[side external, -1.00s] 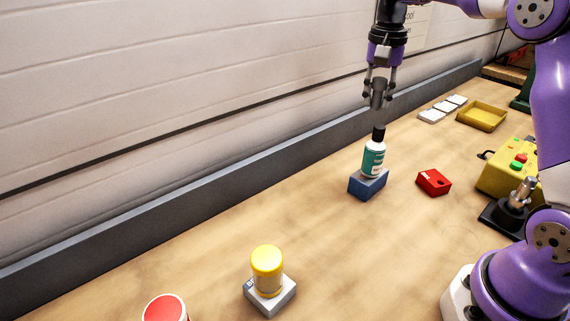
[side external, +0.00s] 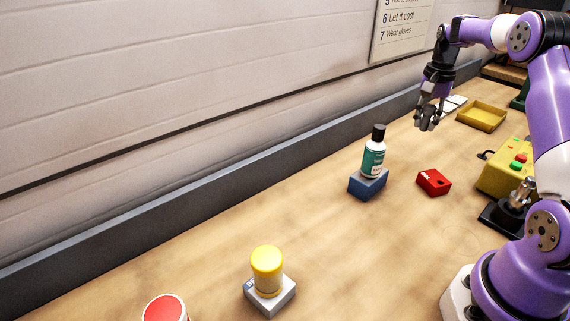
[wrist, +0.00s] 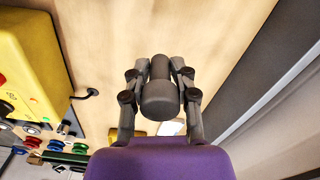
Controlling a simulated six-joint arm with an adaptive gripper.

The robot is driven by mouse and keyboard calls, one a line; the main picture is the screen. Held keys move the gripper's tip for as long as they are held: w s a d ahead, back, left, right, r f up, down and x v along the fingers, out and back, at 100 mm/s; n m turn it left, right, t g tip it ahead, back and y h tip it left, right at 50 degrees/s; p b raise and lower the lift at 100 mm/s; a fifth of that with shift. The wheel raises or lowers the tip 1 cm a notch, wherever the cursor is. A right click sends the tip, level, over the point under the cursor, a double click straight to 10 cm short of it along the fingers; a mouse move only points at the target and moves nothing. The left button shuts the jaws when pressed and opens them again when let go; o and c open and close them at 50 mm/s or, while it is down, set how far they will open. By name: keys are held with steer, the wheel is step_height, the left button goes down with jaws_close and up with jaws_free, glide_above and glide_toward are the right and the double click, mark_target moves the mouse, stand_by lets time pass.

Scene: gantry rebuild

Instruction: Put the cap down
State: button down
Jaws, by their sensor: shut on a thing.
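My gripper (side external: 428,117) is above the table, left of the yellow tray. Its fingers are shut on a dark grey, rounded piece, which I take to be the cap (wrist: 160,98). In the wrist view the piece sits between both fingers, clear of the table. The white and teal bottle (side external: 373,160) stands upright on a blue block (side external: 368,186), apart from my gripper, and has a black top (side external: 378,132).
A red block (side external: 433,182) lies right of the bottle. A yellow tray (side external: 481,117) and white tiles (side external: 455,103) lie at the back. A yellow control box (side external: 508,174) stands at right. A yellow-lidded jar (side external: 267,268) and a red-topped container (side external: 165,309) are in front.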

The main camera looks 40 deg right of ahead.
glide_above(436, 154)
steer(key=f, duration=0.4)
steer(key=shift+a+f, duration=0.2)
steer(key=shift+f, duration=2.1)
steer(key=shift+f, duration=0.15)
steer(key=c, duration=0.6)
jaws_free()
steer(key=shift+c, duration=0.2)
